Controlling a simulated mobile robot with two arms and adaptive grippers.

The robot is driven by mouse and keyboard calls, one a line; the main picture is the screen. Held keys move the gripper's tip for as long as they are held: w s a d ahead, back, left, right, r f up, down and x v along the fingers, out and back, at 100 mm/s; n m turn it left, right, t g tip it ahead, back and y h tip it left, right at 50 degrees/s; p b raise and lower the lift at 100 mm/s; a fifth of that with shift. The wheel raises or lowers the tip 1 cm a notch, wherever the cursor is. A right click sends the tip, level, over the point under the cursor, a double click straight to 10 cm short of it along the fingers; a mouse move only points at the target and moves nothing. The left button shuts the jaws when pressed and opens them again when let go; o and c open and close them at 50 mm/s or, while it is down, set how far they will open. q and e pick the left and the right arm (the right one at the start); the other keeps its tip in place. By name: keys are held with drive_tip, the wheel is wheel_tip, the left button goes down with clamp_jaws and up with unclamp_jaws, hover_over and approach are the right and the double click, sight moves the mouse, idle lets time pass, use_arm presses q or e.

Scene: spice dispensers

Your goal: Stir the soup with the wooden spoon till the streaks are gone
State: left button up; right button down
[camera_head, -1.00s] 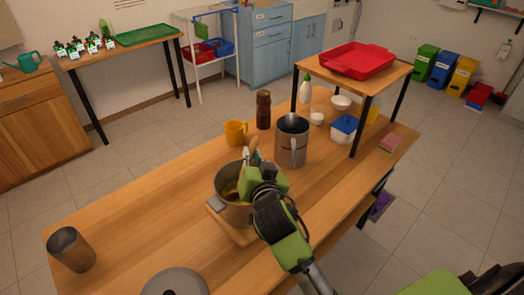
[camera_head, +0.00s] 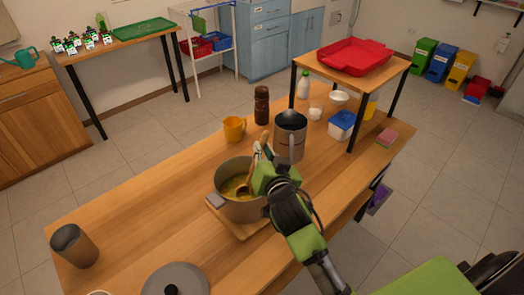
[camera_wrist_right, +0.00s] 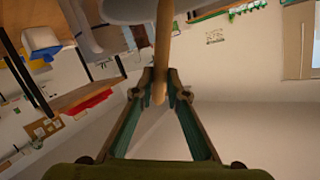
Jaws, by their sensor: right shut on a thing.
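A grey pot (camera_head: 240,211) stands on a wooden board (camera_head: 215,219) on the table, with yellowish soup (camera_head: 232,186) inside. The wooden spoon (camera_head: 251,172) leans in the pot, its lower end in the soup near the right side. My right gripper (camera_head: 262,163) is shut on the spoon's handle, above the pot's right rim. The right wrist view shows the handle (camera_wrist_right: 162,45) between the two fingertips (camera_wrist_right: 159,92). Part of the soup is hidden by the gripper and rim, and I cannot tell whether streaks are in it. My left gripper is not in view.
A tall metal pitcher (camera_head: 290,140) stands close behind my right gripper. A yellow mug (camera_head: 234,130) and a brown pepper mill (camera_head: 261,106) are behind the pot. A grey lid (camera_head: 176,280) and a metal cup (camera_head: 75,247) are in front. The table left of the pot is clear.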

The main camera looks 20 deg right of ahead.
drive_tip(key=w+d+r+p, duration=0.1)
drive_tip(key=d+r+p, duration=0.4)
drive_tip(key=r+p, duration=0.6)
drive_tip(key=shift+w+r, duration=0.25)
drive_tip(key=shift+w, duration=0.15)
wheel_tip(320, 180, up, 5)
drive_tip(key=p, duration=0.5)
idle(1.0)
